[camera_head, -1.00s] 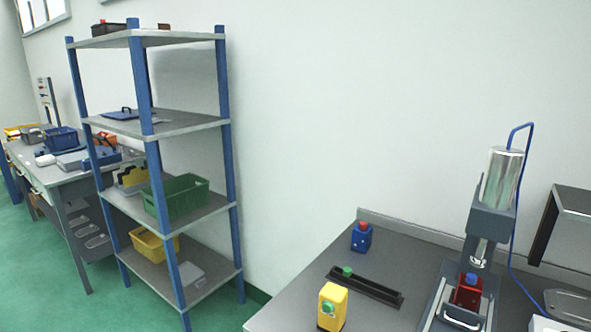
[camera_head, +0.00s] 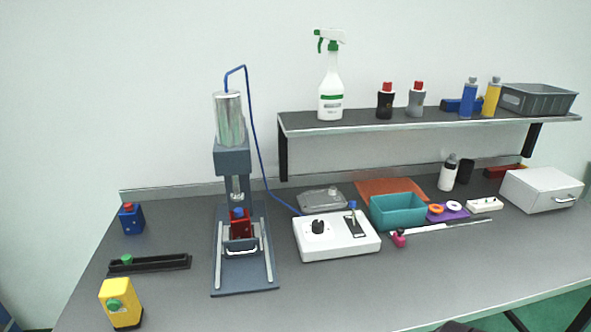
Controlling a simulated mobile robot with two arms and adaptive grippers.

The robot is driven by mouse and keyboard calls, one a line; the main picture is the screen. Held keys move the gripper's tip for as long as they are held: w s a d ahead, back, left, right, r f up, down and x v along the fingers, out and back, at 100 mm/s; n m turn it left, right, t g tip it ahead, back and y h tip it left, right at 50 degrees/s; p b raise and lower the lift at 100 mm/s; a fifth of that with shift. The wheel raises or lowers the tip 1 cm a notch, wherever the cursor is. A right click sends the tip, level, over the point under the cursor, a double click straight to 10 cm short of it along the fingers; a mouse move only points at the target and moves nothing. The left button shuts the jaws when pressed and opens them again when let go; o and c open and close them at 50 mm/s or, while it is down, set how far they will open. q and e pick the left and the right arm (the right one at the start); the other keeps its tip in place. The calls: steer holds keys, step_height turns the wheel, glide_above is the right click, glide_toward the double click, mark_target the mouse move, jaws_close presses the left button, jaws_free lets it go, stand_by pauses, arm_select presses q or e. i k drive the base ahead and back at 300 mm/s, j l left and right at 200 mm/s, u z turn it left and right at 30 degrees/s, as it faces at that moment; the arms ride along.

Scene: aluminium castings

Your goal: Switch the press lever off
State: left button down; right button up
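The press (camera_head: 229,160) stands on the grey workbench, left of centre, with a silver cylinder on top and a red block with a blue top (camera_head: 240,224) under its ram. A blue cable runs from the press to a white control box (camera_head: 336,244). On the box are a black knob (camera_head: 318,227) and a lever with a blue tip (camera_head: 352,212) in a dark slot plate. The lever appears to stand upright; which setting it is in I cannot tell.
A yellow box with a green button (camera_head: 120,304), a black rail (camera_head: 150,263) and a blue box (camera_head: 131,218) stand on the left. A teal bin (camera_head: 398,212) is right of the control box. A shelf (camera_head: 420,118) overhangs the back. The front middle bench is clear.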

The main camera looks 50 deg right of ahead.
mark_target(352, 204)
steer(key=z, duration=1.85)
steer(key=j, duration=1.9)
steer(key=k, duration=0.05)
